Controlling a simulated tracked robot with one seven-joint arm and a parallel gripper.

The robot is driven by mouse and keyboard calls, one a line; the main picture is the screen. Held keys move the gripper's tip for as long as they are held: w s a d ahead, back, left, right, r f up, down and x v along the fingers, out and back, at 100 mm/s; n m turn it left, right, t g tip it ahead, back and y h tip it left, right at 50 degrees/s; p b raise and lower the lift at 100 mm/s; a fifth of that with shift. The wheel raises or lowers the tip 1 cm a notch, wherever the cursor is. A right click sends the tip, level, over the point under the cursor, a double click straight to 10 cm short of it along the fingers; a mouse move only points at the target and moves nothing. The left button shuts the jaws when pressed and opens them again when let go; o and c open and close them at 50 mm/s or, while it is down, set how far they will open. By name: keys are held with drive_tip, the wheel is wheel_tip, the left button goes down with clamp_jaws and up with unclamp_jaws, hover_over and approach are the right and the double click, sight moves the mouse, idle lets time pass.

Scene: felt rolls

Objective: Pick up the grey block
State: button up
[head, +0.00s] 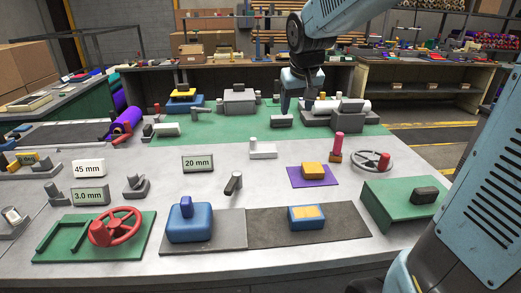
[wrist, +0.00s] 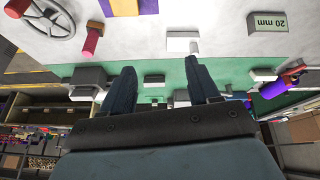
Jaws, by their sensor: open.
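A small grey block (head: 281,121) lies on the green mat (head: 228,130) near the middle of the workbench. In the wrist view a grey block (wrist: 154,79) shows between my two fingers, apart from both. My gripper (head: 297,107) points down above and slightly right of the block in the head view. It is open and empty, with its fingers spread in the wrist view (wrist: 161,66). The exact height gap between fingertips and block is hard to tell.
A grey fixture with a white roll (head: 355,105) stands close to the gripper's right. A white block (head: 263,150) lies nearer on the pale bench, and a grey machine (head: 239,101) stands at the back left. Green mat is bare left of the block.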

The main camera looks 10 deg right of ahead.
drive_tip(key=n+y, duration=0.1)
approach(253, 138)
drive_tip(key=shift+g, duration=0.4)
drive_tip(key=x, duration=0.5)
drive_tip(key=shift+d+f, duration=0.15)
drive_tip(key=shift+f, duration=0.15)
drive_tip(key=shift+w+x, duration=0.15)
drive_tip(key=shift+x, duration=1.1)
drive_tip(key=shift+w+x, duration=0.15)
drive_tip(key=shift+x, duration=1.15)
drive_tip(key=shift+r, duration=0.2)
clamp_jaws()
